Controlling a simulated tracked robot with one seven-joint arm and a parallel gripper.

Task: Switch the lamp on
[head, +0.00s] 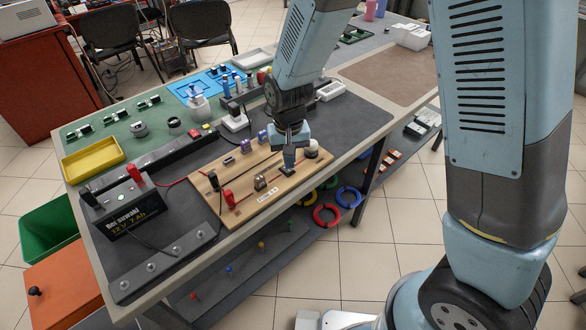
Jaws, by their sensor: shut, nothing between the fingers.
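A wooden circuit board (236,218) lies on the dark mat in the middle of the bench. A small white dome (311,147), probably the lamp, sits at its right end; I cannot tell whether it is lit. My gripper (289,165) points down over the right part of the board, just left of the dome. It is shut and empty, with its tips close to a small dark part (290,173), probably a switch. I cannot tell whether they touch. A black 12 V battery (132,212) stands left of the board, with red and black clips on it.
A red lead runs from battery to board, and a black lead lies by the battery. Small parts and posts (260,183) stand on the board. A yellow tray (93,160) is at left. Coloured rings (326,215) are below.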

